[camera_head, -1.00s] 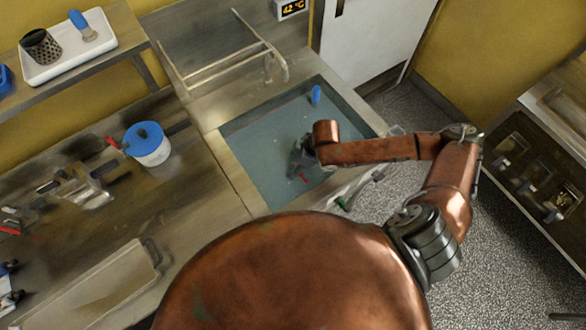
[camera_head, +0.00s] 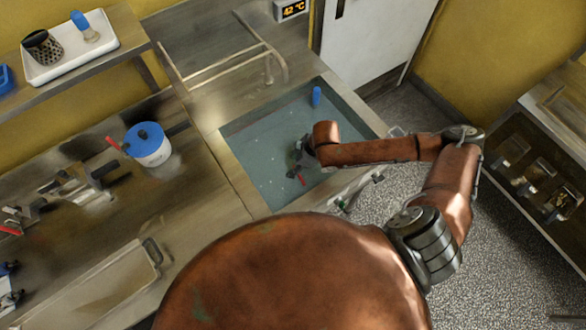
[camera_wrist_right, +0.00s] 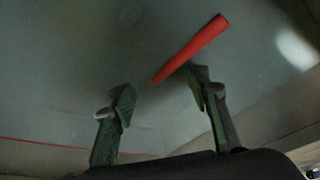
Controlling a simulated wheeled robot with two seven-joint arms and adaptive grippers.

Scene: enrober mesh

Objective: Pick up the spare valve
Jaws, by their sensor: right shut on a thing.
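My right gripper (camera_head: 299,157) reaches down over the sink basin and is mostly hidden by its own wrist. A red lever (camera_head: 296,176) shows just below it; I take this as the spare valve's handle. In the right wrist view, the lever (camera_wrist_right: 190,48) slants up and right from between the two dark green fingers of the gripper (camera_wrist_right: 162,88). The fingers stand apart, shut on the valve. The valve's body cannot be made out. My left gripper is out of view.
The sink basin (camera_head: 262,185) holds bluish water, with a blue cylinder (camera_head: 316,96) at its back edge. A white tub with a blue lid (camera_head: 148,146) and metal fittings (camera_head: 85,188) stand on the left counter. A metal rack (camera_head: 225,65) stands behind the sink.

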